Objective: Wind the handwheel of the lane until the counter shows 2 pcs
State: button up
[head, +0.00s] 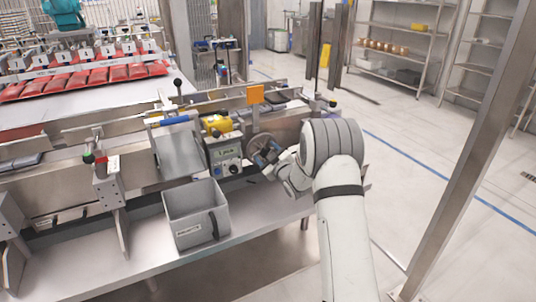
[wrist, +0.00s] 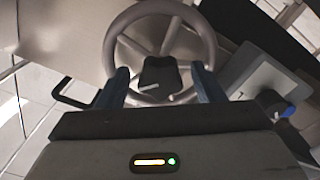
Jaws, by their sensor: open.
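The grey handwheel (head: 251,147) is on the front of the lane, right of the control box. In the wrist view its round rim (wrist: 110,45) and spokes fill the upper middle. My gripper (head: 269,157) is at the wheel's right side in the head view. In the wrist view my gripper (wrist: 161,78) is open, with blue fingers on either side of a dark block (wrist: 160,73) in front of the wheel. Gaps show beside the block; I cannot tell whether it is a knob or the hub. The counter box (head: 225,153) has a small display, too small to read.
A grey bin (head: 195,226) stands on the lower shelf, below a sloping metal chute (head: 179,152). A yellow part (head: 217,123) sits above the counter box, and an orange plate (head: 256,94) stands behind the wheel. A steel post (head: 465,150) rises at right. Open floor lies beyond the lane.

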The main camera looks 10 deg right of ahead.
jog(key=shift+c, duration=0.3)
jog(key=c, duration=0.9)
jog(key=shift+m+b, duration=0.3)
jog(key=m+b, duration=0.1)
jog(key=m, duration=0.1)
jog(key=shift+f+m, duration=0.1)
jog(key=shift+m, duration=0.2)
jog(key=m+b, duration=0.1)
jog(key=m, duration=0.4)
jog(key=shift+d+b, duration=0.15)
jog(key=shift+b, duration=0.15)
jog(key=shift+r+m, duration=0.2)
jog(key=shift+m, duration=0.2)
